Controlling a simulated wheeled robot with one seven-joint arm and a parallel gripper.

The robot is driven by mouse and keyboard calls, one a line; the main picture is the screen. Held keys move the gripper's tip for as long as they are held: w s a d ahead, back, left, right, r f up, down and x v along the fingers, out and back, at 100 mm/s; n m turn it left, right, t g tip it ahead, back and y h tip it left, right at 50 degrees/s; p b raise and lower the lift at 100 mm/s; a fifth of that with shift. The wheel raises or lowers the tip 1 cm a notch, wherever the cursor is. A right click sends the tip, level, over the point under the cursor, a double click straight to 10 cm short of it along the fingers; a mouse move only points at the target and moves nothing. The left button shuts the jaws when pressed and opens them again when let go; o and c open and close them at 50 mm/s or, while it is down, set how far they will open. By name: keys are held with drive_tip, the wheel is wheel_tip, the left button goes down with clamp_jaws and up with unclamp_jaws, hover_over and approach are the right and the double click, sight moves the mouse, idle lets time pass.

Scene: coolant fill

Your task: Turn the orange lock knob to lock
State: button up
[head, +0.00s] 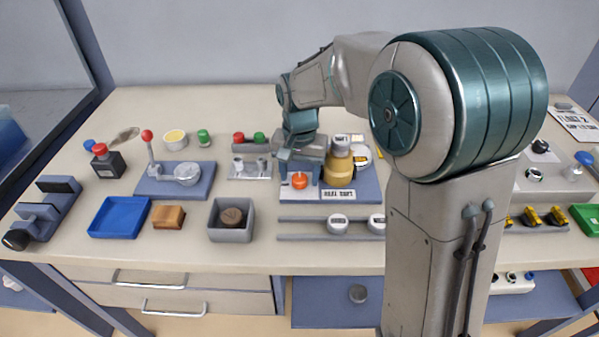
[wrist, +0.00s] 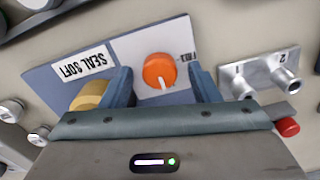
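The orange lock knob (head: 299,181) sits on a white plate of a blue board at the middle of the bench. In the wrist view the knob (wrist: 159,70) is round with a white pointer mark toward the bottom of the picture. My gripper (wrist: 162,84) is open, with one blue finger on each side of the knob and visible gaps between. In the head view my gripper (head: 300,165) is just behind and above the knob. Lettering on the plate beside the knob is partly hidden by the right finger.
A yellow-brown bottle (head: 339,166) stands on the same board, close to the right of the knob. A grey block with two metal fittings (head: 250,168) is to the left. A grey box (head: 231,220) and a rail with white dials (head: 337,223) lie in front.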

sight(300, 178)
wheel_tip(300, 178, up, 14)
drive_tip(key=p, duration=0.1)
idle(0.5)
drive_tip(key=shift+f, duration=0.1)
drive_tip(key=s+d+f+n+t+p, duration=0.1)
drive_tip(key=s+d+f, duration=0.1)
drive_tip(key=s+d, duration=0.5)
drive_tip(key=s+d+f+n+t+p, duration=0.1)
drive_tip(key=s+d+f+p, duration=0.1)
drive_tip(key=s+d, duration=0.4)
drive_tip(key=shift+s+d+f+n+t, duration=0.35)
drive_tip(key=shift+s+f, duration=0.4)
drive_tip(key=shift+s, duration=2.05)
drive_tip(key=shift+c, duration=0.4)
